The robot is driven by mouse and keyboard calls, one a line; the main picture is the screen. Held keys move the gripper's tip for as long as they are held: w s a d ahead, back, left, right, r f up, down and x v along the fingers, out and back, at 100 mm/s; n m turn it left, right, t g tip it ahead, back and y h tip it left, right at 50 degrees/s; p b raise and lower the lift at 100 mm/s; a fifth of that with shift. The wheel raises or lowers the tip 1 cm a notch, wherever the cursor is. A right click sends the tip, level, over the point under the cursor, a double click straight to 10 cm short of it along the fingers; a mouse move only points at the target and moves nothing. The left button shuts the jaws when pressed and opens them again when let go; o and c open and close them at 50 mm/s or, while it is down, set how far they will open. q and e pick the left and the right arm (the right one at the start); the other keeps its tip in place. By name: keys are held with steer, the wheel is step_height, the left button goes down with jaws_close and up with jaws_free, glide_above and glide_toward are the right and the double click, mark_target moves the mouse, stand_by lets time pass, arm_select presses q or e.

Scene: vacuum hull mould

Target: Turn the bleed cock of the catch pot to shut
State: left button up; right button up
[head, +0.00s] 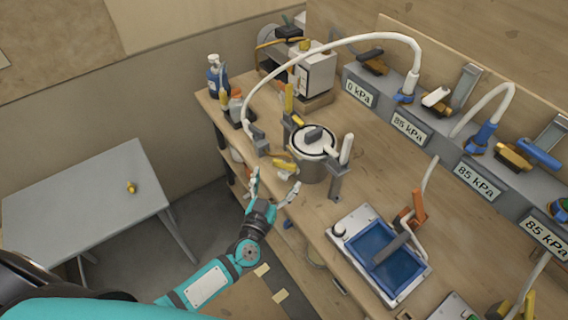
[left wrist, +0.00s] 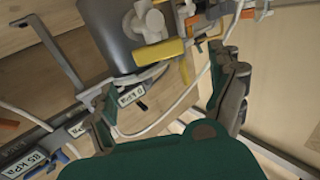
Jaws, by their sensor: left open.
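The catch pot (head: 309,168) is a grey metal cylinder with a pale lid and dark top handle, near the bench's front edge. A yellow lever (head: 284,163) sticks out low on its side towards me; it looks like the bleed cock. In the left wrist view the pot (left wrist: 112,38) fills the upper middle, with the yellow lever (left wrist: 158,52) beside white fittings. My left gripper (head: 274,187) is open and empty, just short of the lever. Its green-padded fingers (left wrist: 163,95) stand apart, with the lever beyond them. My right gripper is out of view.
A grey bracket (head: 336,184) stands at the pot's right, and a white hose (head: 352,40) arches over it. A blue-lined tray (head: 350,228) lies further right. Gauges and valves line the bench's back (head: 412,128). A grey side table (head: 75,205) stands left.

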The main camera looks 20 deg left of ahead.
mark_target(284, 164)
arm_select(q)
steer(key=w, duration=0.6)
steer(key=shift+d, duration=0.1)
steer(key=shift+c, duration=0.2)
steer(key=c, duration=1.1)
